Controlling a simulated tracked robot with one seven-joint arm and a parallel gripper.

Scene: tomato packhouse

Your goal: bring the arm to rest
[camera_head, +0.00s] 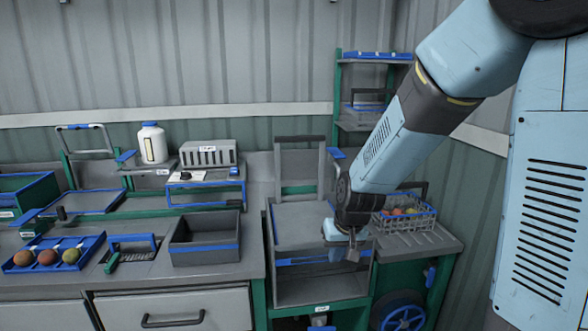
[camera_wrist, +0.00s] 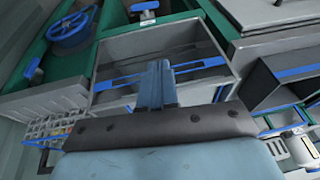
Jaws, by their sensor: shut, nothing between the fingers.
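My gripper (camera_head: 351,254) hangs at the end of my light blue arm in the head view, in front of the open grey cabinet with the green frame (camera_head: 318,290). Its fingers are together and hold nothing. In the wrist view my gripper (camera_wrist: 157,68) points at the open compartment of the same cabinet (camera_wrist: 118,50). I cannot tell whether the fingertips are inside the compartment or just in front of it.
A wire basket (camera_head: 425,232) of tomatoes stands right of my gripper. A grey bin (camera_head: 205,253) and a blue tray (camera_head: 88,264) with three tomatoes sit on the left bench. A white bottle (camera_head: 152,144) and a tall shelf (camera_head: 340,110) stand behind.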

